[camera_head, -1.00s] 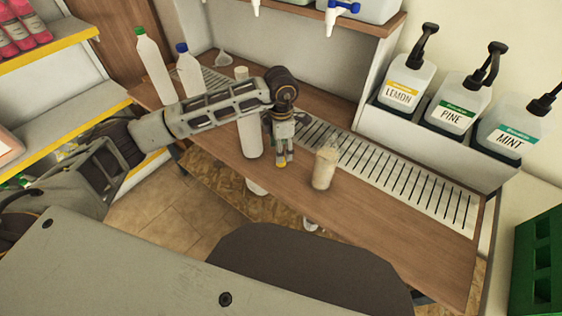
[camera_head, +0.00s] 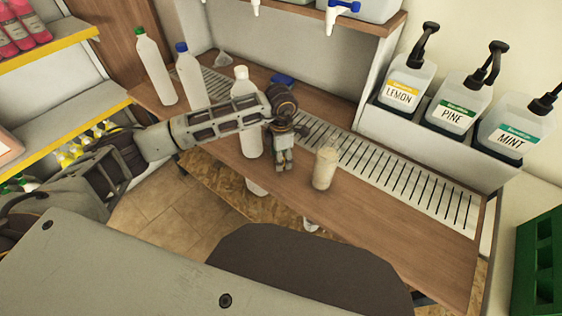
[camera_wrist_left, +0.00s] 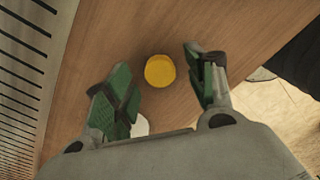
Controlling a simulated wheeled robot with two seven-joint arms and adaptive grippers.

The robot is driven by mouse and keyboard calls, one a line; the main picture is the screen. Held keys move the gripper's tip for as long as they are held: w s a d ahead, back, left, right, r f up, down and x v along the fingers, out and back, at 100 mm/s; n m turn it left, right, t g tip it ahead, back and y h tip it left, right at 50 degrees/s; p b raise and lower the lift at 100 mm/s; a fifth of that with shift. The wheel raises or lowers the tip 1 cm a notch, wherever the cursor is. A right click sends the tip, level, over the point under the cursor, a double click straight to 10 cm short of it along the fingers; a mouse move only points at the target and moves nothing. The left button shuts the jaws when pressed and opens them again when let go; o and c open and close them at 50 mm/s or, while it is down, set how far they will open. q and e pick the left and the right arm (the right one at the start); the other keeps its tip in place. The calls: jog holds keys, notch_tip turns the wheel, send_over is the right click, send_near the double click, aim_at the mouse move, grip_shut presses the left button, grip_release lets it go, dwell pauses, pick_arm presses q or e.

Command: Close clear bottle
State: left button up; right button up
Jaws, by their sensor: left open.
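A pale bottle (camera_head: 243,84) stands behind my left arm; its middle is hidden by the arm, and I cannot tell whether its pale top is a cap or a bare neck. My left gripper (camera_head: 282,166) points down over the counter, just right of that bottle, open and empty. In the left wrist view a round yellow cap (camera_wrist_left: 160,71) shows between and beyond the open fingers (camera_wrist_left: 165,85), against the wood. The head view does not show this cap now. A small white round part (camera_wrist_left: 140,127) shows partly behind the left-hand finger. My right gripper is not in view.
A beige-filled clear container (camera_head: 325,168) stands close right of the gripper. A green-capped bottle (camera_head: 155,68) and a blue-capped bottle (camera_head: 189,76) stand at left. A blue item (camera_head: 283,79) lies behind the arm. Pump bottles (camera_head: 409,82) line the right; the right counter is clear.

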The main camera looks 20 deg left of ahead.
pick_arm(q)
jog(key=shift+f, duration=0.4)
jog(key=c, duration=0.7)
jog(key=shift+c, duration=0.3)
